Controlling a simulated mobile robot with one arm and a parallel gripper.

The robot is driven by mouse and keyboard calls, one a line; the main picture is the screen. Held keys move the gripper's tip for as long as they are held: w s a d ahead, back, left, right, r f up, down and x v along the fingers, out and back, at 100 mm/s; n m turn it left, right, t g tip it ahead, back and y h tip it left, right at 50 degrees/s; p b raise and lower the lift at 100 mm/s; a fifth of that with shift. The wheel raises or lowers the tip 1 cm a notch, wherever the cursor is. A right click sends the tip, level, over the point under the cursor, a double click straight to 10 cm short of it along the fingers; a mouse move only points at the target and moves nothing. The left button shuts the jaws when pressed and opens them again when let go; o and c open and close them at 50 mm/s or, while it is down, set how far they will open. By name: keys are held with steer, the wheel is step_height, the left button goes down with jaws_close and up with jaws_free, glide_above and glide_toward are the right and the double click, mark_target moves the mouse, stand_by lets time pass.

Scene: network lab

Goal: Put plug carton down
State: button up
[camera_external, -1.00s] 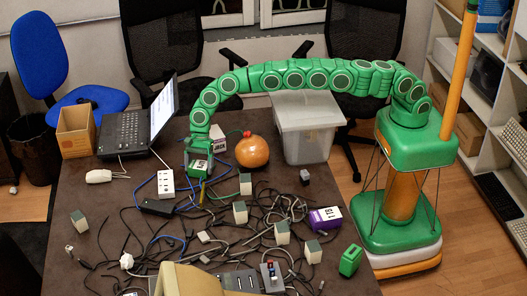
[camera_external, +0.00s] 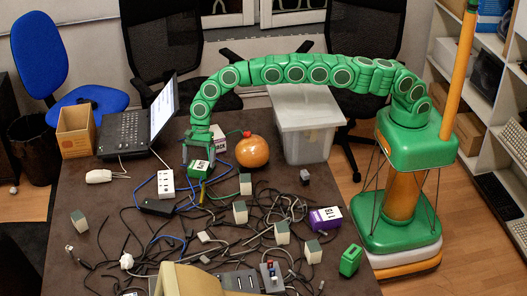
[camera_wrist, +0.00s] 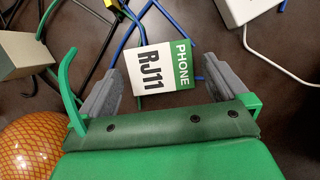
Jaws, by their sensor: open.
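The plug carton, a small green and white box (camera_external: 199,170) marked RJ11 PHONE, stands among cables on the dark table. In the wrist view this carton (camera_wrist: 165,66) lies between the two grey fingers, with a gap on each side. My gripper (camera_external: 198,158) is open and just above the carton in the external view. Its fingertips (camera_wrist: 161,74) do not appear to press on it. The carton's underside is hidden, so I cannot see exactly what it rests on.
A white power strip (camera_external: 166,184) is to the left, with blue and black cables around. A purple carton (camera_external: 325,219) and a green carton (camera_external: 350,260) stand further right.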

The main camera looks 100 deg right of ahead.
steer(key=v, duration=0.9)
steer(key=s+a+r+n+g, duration=0.15)
steer(key=s+r+n, duration=0.25)
steer(key=s+r, duration=0.4)
steer(key=s+a+r+n, duration=0.35)
steer(key=s+r, duration=0.25)
steer(key=s, duration=0.5)
steer(key=s+a+r+n+g, duration=0.1)
steer(key=s+r+n, duration=0.4)
steer(key=s+r, duration=0.3)
steer(key=s+d+n+h, duration=0.1)
steer(key=s+d+n, duration=0.1)
steer(key=s, duration=1.1)
steer(key=s+d+f+n+h, duration=0.1)
steer(key=s+d+n, duration=0.2)
steer(key=s, duration=1.1)
steer(key=s+d+f+n+h, duration=0.1)
steer(key=s+n, duration=0.4)
steer(key=s, duration=0.9)
steer(key=shift+s+d+f+g+h, duration=0.25)
steer(key=shift+d+g+h, duration=0.25)
steer(key=shift+d, duration=0.35)
